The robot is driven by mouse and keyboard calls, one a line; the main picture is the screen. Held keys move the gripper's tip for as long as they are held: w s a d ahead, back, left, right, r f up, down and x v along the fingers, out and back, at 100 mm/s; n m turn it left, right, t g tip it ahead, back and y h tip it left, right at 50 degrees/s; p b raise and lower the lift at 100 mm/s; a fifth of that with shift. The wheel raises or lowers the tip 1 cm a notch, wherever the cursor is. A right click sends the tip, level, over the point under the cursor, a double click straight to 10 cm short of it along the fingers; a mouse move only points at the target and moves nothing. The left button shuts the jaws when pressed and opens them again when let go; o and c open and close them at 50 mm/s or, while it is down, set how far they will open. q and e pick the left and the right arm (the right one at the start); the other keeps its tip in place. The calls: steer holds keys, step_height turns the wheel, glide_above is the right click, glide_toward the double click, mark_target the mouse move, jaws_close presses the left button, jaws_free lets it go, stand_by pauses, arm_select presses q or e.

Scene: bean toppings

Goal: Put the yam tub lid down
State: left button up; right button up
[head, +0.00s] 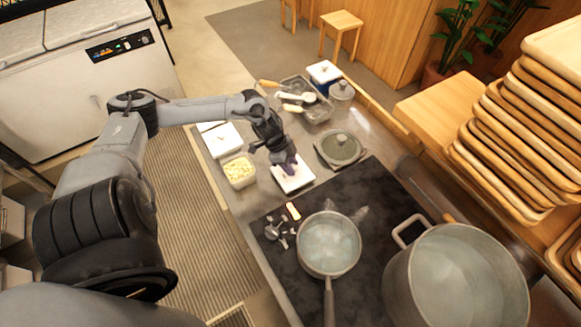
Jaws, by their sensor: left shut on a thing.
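My left gripper (287,164) points down and is shut on a white square lid (303,182). The lid lies level beneath the fingertips, close to the counter, just left of the dark hob. I cannot tell whether it touches the counter. The fingers hide part of its middle. An open white tub (240,183) full of pale yellow cubes stands just left of the lid. My right gripper is not in view.
A closed white tub (222,140) stands behind the open tub. A round grey-green lidded pot (340,149) is right of the gripper. A saucepan (328,245) and a big pot (455,275) stand nearer. A small orange-edged item (293,211) lies by the lid.

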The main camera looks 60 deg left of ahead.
arm_select(q)
steer(key=shift+f, duration=0.75)
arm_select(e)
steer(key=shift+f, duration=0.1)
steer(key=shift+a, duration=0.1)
arm_select(q)
steer(key=shift+f, duration=0.15)
steer(key=o, duration=1)
